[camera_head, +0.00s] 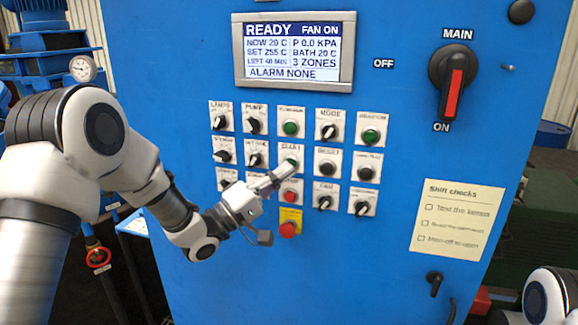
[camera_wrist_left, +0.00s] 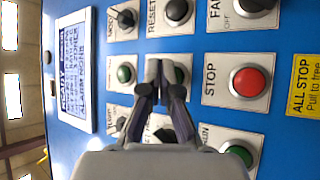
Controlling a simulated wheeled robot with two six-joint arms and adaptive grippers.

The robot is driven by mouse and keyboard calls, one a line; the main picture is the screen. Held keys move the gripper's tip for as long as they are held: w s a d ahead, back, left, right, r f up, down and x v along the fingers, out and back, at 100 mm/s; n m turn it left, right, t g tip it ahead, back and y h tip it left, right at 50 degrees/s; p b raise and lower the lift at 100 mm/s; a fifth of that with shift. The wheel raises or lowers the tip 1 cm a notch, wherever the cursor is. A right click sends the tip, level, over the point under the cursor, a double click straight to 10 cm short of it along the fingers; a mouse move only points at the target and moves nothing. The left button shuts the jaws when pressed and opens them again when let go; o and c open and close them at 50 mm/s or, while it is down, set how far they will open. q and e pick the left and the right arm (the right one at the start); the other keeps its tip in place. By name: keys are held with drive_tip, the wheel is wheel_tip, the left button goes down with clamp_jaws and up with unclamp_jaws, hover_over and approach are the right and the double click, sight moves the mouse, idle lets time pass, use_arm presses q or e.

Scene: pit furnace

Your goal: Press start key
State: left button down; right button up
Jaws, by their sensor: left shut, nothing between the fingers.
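The START key (camera_head: 291,161) is a green round button on a white plate in the middle row of the blue control panel (camera_head: 400,120). My left gripper (camera_head: 287,168) is shut and empty, its fingertips at the START key in the head view. In the left wrist view the closed fingertips (camera_wrist_left: 159,68) lie over the left part of the START plate (camera_wrist_left: 184,65) and cover much of its green button (camera_wrist_left: 180,77). I cannot tell whether they touch it. My right gripper is not in view; only part of that arm shows at the lower right.
The red STOP button (camera_head: 290,196) sits just below, with the red ALL STOP knob (camera_head: 289,229) on a yellow plate under it. Other knobs and buttons stand close around. The display (camera_head: 294,50) reads READY, FAN ON, ALARM NONE. The MAIN switch (camera_head: 453,82) points to ON.

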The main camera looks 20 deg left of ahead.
use_arm(q)
drive_tip(key=shift+w, duration=0.5)
idle(0.8)
drive_tip(key=shift+s, duration=0.9)
drive_tip(key=s, duration=0.5)
drive_tip(key=shift+a+b, duration=0.1)
drive_tip(key=shift+b, duration=0.2)
